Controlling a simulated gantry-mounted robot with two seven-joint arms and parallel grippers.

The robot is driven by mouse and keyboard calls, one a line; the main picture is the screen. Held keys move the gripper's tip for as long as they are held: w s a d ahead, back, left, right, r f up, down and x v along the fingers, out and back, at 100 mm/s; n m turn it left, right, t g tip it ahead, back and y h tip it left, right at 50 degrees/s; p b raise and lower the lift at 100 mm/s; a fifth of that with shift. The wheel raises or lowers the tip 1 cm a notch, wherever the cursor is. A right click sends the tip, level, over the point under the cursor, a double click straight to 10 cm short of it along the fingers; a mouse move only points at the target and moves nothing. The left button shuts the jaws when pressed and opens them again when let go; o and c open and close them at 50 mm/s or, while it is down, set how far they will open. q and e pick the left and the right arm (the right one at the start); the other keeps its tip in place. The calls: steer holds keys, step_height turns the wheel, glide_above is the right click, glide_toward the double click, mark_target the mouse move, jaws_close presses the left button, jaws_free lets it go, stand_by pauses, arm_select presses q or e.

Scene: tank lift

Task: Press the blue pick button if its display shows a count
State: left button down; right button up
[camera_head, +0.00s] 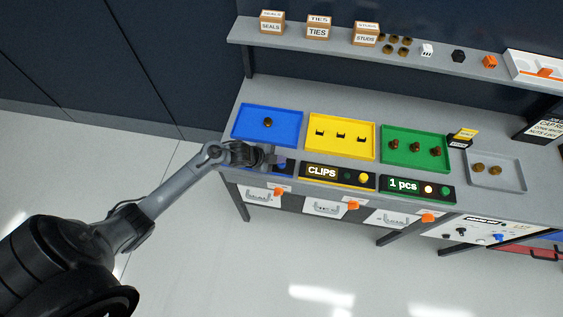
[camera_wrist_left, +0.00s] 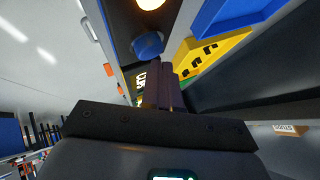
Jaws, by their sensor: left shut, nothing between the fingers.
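The blue tray (camera_head: 250,122) lies at the left of the bench with one round brown part (camera_head: 268,122) in it. Its dark control panel (camera_head: 288,172) is at the front edge, mostly behind my left gripper (camera_head: 270,158); its display is hidden there. In the left wrist view the blue button (camera_wrist_left: 148,45) is a round dome just beyond my shut left fingertips (camera_wrist_left: 162,75). A lit, warm-white lamp (camera_wrist_left: 150,3) shows past it at the top edge. I cannot tell whether the fingers touch the button. My right gripper is out of view.
The yellow tray (camera_head: 341,155) has a panel reading CLIPS (camera_head: 320,171); the green tray (camera_head: 412,157) has one reading 1 pcs (camera_head: 404,185). A grey tray (camera_head: 497,184) holds brown parts. A shelf (camera_head: 420,62) with boxes runs behind. Drawers with orange tabs (camera_head: 279,191) hang below.

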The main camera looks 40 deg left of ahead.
arm_select(q)
steer(key=shift+f, duration=0.2)
stand_by(0.3)
steer(key=shift+f+b, duration=0.35)
steer(key=shift+r, duration=0.2)
stand_by(0.4)
steer(key=shift+r+p, duration=0.6)
steer(key=shift+p, duration=0.2)
steer(key=shift+r, duration=0.2)
step_height(320, 180, up, 5)
steer(key=p, duration=0.5)
